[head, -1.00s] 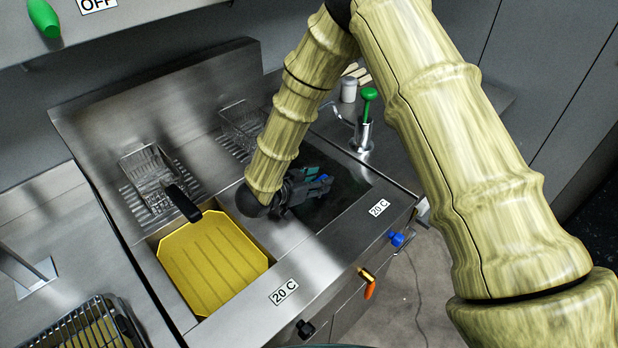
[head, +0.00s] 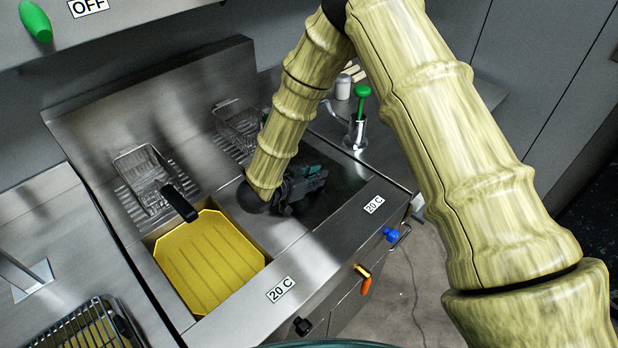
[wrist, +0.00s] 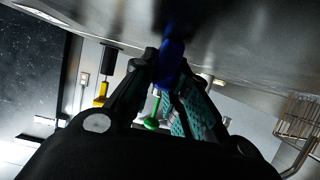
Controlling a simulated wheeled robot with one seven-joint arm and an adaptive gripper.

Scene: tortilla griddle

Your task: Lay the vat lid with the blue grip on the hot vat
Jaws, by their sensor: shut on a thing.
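My gripper (head: 318,176) is low over the dark right vat (head: 350,184) of the fryer in the head view. In the wrist view my gripper (wrist: 166,80) is shut on the blue grip (wrist: 172,58), between its fingertips. A grey metal surface (wrist: 245,45) lies beyond the grip; I cannot tell whether it is the lid or the fryer top. In the head view my arm and gripper hide the grip, and the lid's edge is not clear. The left vat (head: 208,262) holds yellow oil. Both front labels read 20 C.
Two wire baskets (head: 145,180) (head: 238,125) stand at the fryer's back. A black basket handle (head: 180,204) reaches over the left vat. A green-topped pump (head: 360,105) stands beyond the right vat. A wire rack (head: 85,328) is at lower left.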

